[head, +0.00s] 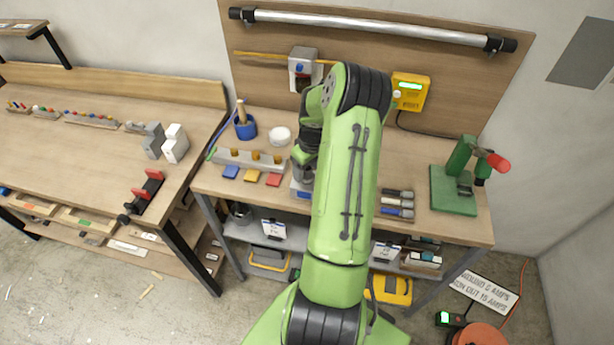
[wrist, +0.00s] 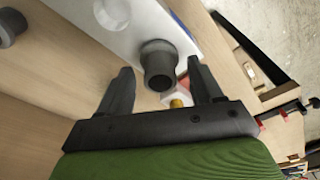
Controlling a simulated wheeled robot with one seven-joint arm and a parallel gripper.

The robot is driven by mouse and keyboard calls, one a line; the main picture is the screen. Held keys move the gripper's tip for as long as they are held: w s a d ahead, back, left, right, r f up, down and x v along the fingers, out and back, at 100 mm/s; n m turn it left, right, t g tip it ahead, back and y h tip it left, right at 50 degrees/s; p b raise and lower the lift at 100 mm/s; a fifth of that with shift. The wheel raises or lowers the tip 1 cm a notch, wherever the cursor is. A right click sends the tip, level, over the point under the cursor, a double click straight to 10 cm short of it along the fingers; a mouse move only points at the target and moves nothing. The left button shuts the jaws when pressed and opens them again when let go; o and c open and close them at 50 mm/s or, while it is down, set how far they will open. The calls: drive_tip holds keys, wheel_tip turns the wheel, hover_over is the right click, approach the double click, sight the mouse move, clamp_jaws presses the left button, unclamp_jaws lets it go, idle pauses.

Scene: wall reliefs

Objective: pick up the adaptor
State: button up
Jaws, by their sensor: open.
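A dark grey, round, stepped piece with an open end, which looks like the adaptor (wrist: 160,58), shows in the wrist view. It sits at the edge of a pale plate or block (wrist: 130,18). My gripper (wrist: 160,72) is open, with one dark finger on each side of the adaptor's end. I cannot tell whether either finger touches it. In the head view my arm hides the fingers and the adaptor. A blue and white block (head: 300,188) shows partly beside my arm on the bench.
A yellow box (head: 410,91) hangs on the back panel.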

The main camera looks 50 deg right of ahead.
drive_tip(key=shift+f, duration=0.25)
drive_tip(key=shift+r, duration=0.1)
drive_tip(key=c, duration=1.1)
wheel_tip(320, 180, up, 10)
drive_tip(key=shift+f, duration=0.15)
wheel_tip(320, 180, up, 5)
drive_tip(key=p, duration=0.3)
drive_tip(key=shift+f, duration=0.1)
